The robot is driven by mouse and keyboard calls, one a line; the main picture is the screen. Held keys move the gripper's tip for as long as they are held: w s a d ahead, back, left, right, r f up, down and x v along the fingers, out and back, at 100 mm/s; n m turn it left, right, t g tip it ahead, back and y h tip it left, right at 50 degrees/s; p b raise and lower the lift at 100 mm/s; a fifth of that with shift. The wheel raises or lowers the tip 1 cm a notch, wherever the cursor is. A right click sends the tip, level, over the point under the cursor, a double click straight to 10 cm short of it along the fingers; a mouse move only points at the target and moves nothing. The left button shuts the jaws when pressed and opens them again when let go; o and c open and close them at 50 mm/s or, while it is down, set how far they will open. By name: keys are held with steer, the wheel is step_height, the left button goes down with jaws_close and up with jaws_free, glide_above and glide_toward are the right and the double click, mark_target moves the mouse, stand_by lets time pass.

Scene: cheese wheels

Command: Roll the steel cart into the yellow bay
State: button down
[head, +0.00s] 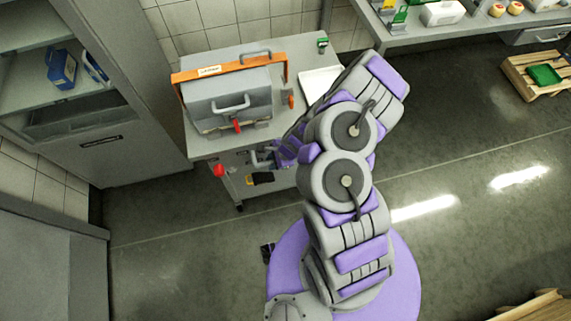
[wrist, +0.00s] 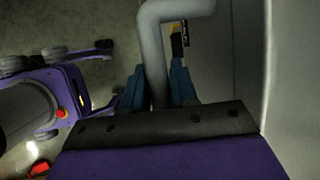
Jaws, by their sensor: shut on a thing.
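The steel cart (head: 210,143) stands at the upper middle of the head view, with a caster showing under its near side. My gripper (head: 268,155), partly covered by my arm, is at the cart's near side. In the wrist view, my gripper's blue fingers (wrist: 157,95) are shut around a grey bent bar (wrist: 152,50), which looks like the cart's handle. No yellow bay shows in either view.
A grey machine (head: 228,97) with an orange bar sits on the cart. A shelf cabinet (head: 95,160) is close on the left, and a tiled wall (head: 220,22) is behind. A bench (head: 440,35) and a wooden pallet (head: 522,82) are at upper right. Floor (head: 470,190) at right is clear.

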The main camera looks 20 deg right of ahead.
steer(key=shift+w+d+b, duration=0.25)
steer(key=shift+w+b, duration=0.1)
steer(key=shift+w, duration=0.95)
steer(key=shift+w+b, duration=0.8)
steer(key=shift+w, duration=1)
steer(key=shift+w+b, duration=0.7)
steer(key=shift+w, duration=1.35)
steer(key=shift+w+b, duration=0.6)
steer(key=shift+w, duration=1.35)
